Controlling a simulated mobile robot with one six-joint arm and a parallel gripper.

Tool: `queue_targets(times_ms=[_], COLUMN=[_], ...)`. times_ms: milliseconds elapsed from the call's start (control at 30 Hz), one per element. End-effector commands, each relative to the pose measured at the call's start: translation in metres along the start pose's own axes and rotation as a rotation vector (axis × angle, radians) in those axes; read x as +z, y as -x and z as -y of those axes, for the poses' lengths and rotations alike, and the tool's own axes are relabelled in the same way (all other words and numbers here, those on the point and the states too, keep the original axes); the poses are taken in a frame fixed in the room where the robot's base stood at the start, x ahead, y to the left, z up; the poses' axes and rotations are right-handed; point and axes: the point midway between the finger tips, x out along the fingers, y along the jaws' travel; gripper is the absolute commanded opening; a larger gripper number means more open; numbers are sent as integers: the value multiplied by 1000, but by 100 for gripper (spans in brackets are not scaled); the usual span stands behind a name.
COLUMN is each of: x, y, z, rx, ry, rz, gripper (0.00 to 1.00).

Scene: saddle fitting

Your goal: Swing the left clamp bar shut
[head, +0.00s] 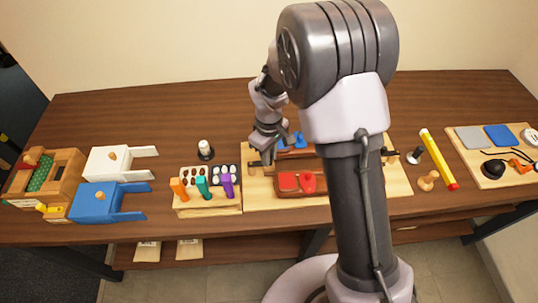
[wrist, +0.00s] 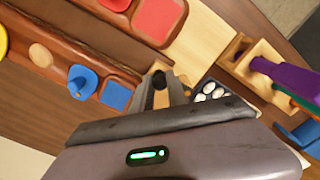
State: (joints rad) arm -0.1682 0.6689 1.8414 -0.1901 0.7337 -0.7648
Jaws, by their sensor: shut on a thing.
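My gripper (head: 266,157) reaches down to the left end of the fixture on the light wooden board (head: 398,195). In the wrist view my gripper (wrist: 170,88) has its fingers close together around a small dark piece (wrist: 158,82), which seems to be part of the left clamp bar. Most of that bar is hidden by the fingers, so its angle cannot be told. The fixture has a reddish-brown front tray (head: 290,193) with red pieces (head: 307,181) and a back tray with blue pieces (head: 298,140). A dark brown channel (wrist: 80,35) runs between the trays.
A wooden rack (head: 207,210) with orange, teal and purple handles stands close left of the board. Blue (head: 95,203) and white (head: 108,162) forked pieces lie farther left. Bare table shows behind the board.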

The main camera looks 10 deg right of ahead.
Motion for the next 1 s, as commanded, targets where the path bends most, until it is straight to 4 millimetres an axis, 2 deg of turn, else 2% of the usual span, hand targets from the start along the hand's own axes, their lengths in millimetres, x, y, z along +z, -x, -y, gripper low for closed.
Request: queue_targets(times_ms=[533, 567, 667, 1000], x=[-2, -2, -2, -2], y=[0, 0, 0, 4], z=[-2, -2, -1, -1], rx=[2, 2, 2, 1], ry=[25, 25, 24, 23], rz=[-2, -2, -2, -1], gripper=[0, 21, 40, 40])
